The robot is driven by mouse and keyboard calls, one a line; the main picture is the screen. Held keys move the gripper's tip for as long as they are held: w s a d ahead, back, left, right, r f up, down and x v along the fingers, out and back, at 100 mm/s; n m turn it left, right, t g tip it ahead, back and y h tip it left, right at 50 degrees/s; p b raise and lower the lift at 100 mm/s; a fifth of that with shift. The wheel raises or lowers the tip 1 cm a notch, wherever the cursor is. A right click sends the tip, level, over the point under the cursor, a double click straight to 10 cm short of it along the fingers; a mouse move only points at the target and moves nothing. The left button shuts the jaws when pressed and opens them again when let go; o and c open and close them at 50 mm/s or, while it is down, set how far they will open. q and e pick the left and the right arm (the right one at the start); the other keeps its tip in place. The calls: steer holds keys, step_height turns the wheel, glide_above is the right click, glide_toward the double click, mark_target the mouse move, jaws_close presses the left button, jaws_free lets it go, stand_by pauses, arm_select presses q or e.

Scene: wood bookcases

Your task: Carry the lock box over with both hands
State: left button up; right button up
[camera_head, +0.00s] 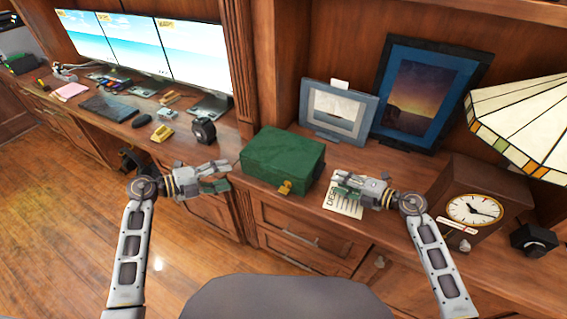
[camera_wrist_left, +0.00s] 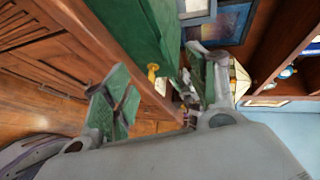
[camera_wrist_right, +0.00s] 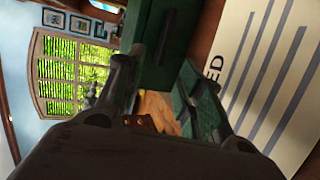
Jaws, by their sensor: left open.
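The lock box is a dark green box (camera_head: 283,158) with a brass latch (camera_head: 285,187) on its front. It rests on the wooden counter near the front edge. My left gripper (camera_head: 223,176) is open and empty at the left of the box, apart from it. In the left wrist view the box (camera_wrist_left: 130,25) shows ahead of the spread fingers (camera_wrist_left: 162,92). My right gripper (camera_head: 340,188) is open just right of the box, over a printed paper. In the right wrist view the box (camera_wrist_right: 158,45) is ahead, between the spread fingers (camera_wrist_right: 165,88); contact is not visible.
Two picture frames (camera_head: 338,111) (camera_head: 425,92) stand behind the box. A clock (camera_head: 473,209) and a stained-glass lamp (camera_head: 520,120) stand at the right. The printed paper (camera_head: 343,203) lies under my right gripper. A tape dispenser (camera_head: 203,131), keyboard (camera_head: 108,106) and monitors (camera_head: 193,52) are left.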

arm_select(q)
steer(key=shift+f, duration=0.1)
arm_select(e)
steer(key=shift+f, duration=0.15)
arm_select(q)
steer(key=shift+x, duration=6.9)
arm_select(e)
steer(key=shift+x, duration=3.7)
arm_select(q)
steer(key=shift+s, duration=0.1)
steer(key=c, duration=0.9)
arm_select(e)
steer(key=shift+s, duration=0.1)
jaws_close()
arm_select(q)
jaws_close()
